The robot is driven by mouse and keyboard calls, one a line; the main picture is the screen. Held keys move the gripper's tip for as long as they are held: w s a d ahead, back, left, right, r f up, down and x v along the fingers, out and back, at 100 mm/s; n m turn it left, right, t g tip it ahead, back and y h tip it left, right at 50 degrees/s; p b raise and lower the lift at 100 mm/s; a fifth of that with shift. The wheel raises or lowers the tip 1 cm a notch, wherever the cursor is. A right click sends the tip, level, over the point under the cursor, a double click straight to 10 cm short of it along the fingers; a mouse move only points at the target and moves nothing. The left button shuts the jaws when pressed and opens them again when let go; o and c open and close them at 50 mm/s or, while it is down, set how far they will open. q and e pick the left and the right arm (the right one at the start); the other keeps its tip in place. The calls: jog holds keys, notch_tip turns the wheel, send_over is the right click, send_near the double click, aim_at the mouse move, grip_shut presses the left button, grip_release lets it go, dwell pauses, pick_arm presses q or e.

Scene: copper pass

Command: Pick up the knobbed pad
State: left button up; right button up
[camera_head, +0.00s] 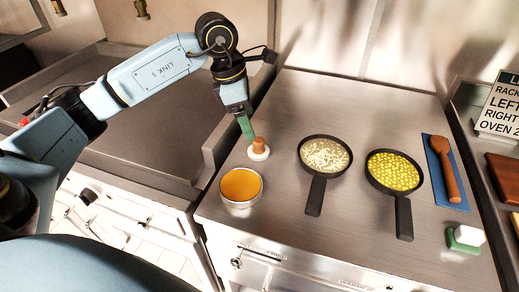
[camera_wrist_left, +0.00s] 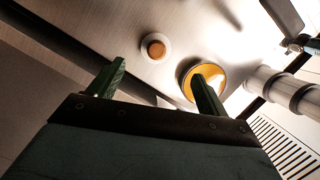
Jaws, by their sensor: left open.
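The knobbed pad (camera_head: 258,153) is a white disc with an orange-brown knob. It lies on the steel counter, behind the bowl of orange contents. It also shows in the left wrist view (camera_wrist_left: 155,47), beyond the fingertips. My left gripper (camera_head: 247,133) points down close to the knob in the head view, and its fingers partly overlap the view just behind it. In the wrist view its two green fingers (camera_wrist_left: 158,72) are apart with nothing between them. Whether they are level with the knob is unclear. My right gripper is not in view.
The metal bowl (camera_head: 240,203) stands just in front of the pad. Two black pans, one with pale shreds (camera_head: 325,155) and one with yellow pieces (camera_head: 394,171), are to the right. The counter behind the pans is clear.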

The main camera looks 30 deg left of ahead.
aim_at(257, 139)
pick_arm(q)
jog(key=x, duration=0.4)
jog(key=shift+w+d+f, duration=0.1)
jog(key=shift+f, duration=0.25)
jog(key=x, duration=0.5)
jog(key=shift+w, duration=0.25)
jog(key=shift+r, duration=0.1)
jog(key=c, duration=1.1)
notch_tip(257, 139, up, 10)
jog(key=shift+r, duration=0.1)
